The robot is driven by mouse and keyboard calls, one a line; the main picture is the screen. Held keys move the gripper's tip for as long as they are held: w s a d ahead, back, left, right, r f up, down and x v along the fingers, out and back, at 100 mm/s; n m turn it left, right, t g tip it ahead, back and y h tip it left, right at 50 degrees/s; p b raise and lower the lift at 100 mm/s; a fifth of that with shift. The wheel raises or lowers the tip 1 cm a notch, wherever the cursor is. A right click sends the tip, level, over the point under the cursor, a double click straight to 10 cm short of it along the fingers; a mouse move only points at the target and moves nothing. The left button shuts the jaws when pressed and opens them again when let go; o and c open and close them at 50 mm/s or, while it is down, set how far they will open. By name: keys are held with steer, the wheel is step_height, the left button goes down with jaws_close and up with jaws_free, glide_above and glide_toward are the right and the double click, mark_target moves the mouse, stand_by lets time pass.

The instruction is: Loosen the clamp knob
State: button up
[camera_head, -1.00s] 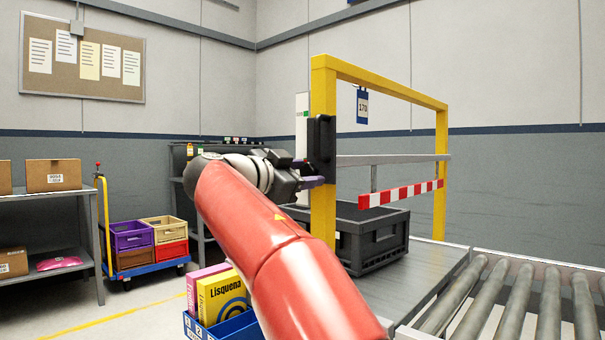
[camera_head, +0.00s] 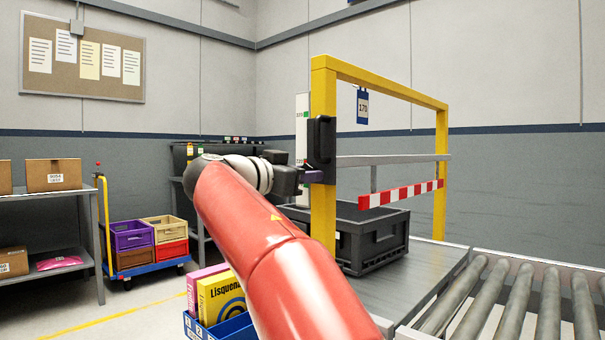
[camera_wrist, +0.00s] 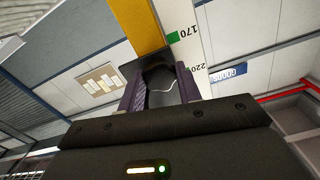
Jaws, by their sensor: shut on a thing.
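The black clamp (camera_head: 321,140) is fixed on the near yellow post (camera_head: 323,85) of the gate frame. My gripper (camera_head: 312,176) reaches it from the left, with one purple finger showing against the clamp's lower part. In the wrist view my gripper (camera_wrist: 158,88) has its two purple fingers on either side of a dark round knob (camera_wrist: 160,78), shut on it, and the yellow post (camera_wrist: 137,22) rises behind. The knob is hidden in the head view. A white scale strip (camera_head: 302,140) beside the post has a green mark, which reads 170 in the wrist view.
A red-and-white bar (camera_head: 402,194) hangs from a grey rail (camera_head: 395,160) across the gate. A dark crate (camera_head: 380,236) stands under it on the conveyor. A blue tag (camera_head: 362,106) reading 170 hangs from the top beam. Rollers (camera_head: 520,300) lie at right.

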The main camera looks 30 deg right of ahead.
steer(key=n+p, duration=0.5)
steer(key=n, duration=1.4)
steer(key=shift+n+p, duration=0.35)
steer(key=shift+n, duration=0.05)
steer(key=o, duration=1)
